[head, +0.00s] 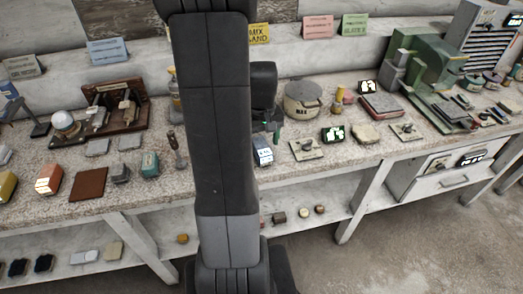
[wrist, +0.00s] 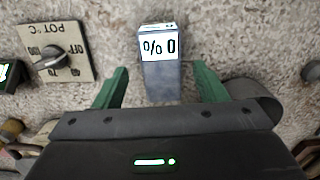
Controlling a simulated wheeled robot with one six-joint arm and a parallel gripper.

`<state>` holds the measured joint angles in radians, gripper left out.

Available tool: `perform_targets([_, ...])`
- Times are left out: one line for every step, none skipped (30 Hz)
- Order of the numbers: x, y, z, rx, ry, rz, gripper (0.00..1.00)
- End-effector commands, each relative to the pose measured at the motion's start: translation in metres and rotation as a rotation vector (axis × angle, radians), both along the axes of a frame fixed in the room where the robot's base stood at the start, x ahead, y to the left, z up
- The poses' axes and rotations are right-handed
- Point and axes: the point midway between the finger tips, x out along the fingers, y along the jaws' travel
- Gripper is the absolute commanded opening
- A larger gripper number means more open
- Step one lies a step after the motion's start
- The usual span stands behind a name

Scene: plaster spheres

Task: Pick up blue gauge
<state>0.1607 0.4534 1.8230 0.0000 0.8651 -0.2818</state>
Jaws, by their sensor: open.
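The blue gauge (wrist: 161,77) is a small blue-grey box with a white display reading "% 0", upside down in the wrist view. It rests on the speckled bench top. In the head view the gauge (head: 263,153) shows just right of my arm. My gripper (wrist: 161,84) is open, with one green finger on each side of the gauge and a gap to both. In the head view my gripper (head: 271,131) is mostly hidden by my own arm.
A dial plate marked "POT °C" (wrist: 56,52) lies left of the gauge in the wrist view. A round lidded pot (head: 302,98) and a green machine (head: 420,75) stand farther right on the bench (head: 215,190). Several small blocks lie at the left.

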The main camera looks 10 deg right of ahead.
Motion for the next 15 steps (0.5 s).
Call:
perform_targets([0.0, 0.002, -0.008, 0.0, 0.005, 0.001, 0.65])
perform_targets([0.001, 0.002, -0.012, 0.001, 0.004, 0.001, 0.65])
perform_targets([0.0, 0.002, -0.017, 0.001, 0.004, 0.0, 0.65])
perform_targets([0.0, 0.002, -0.021, 0.001, 0.003, 0.0, 0.65])
perform_targets([0.0, 0.002, -0.024, 0.001, 0.004, 0.0, 0.65])
perform_targets([0.0, 0.002, -0.026, 0.001, 0.003, 0.0, 0.65])
perform_targets([0.001, 0.002, -0.028, 0.0, 0.002, 0.0, 0.65])
perform_targets([0.001, 0.002, -0.029, 0.0, 0.001, 0.0, 0.65])
perform_targets([0.001, 0.002, -0.03, 0.0, 0.0, 0.0, 0.65])
perform_targets([0.001, 0.002, -0.03, 0.0, 0.0, 0.001, 0.65])
perform_targets([0.001, 0.002, -0.03, 0.0, 0.0, 0.0, 0.65])
perform_targets([0.001, 0.002, -0.03, 0.0, 0.0, 0.001, 0.65])
perform_targets([0.001, 0.002, -0.03, 0.0, 0.0, 0.001, 0.65])
perform_targets([0.001, 0.002, -0.03, 0.0, 0.0, 0.001, 0.65])
perform_targets([0.001, 0.002, -0.03, 0.0, 0.0, 0.001, 0.65])
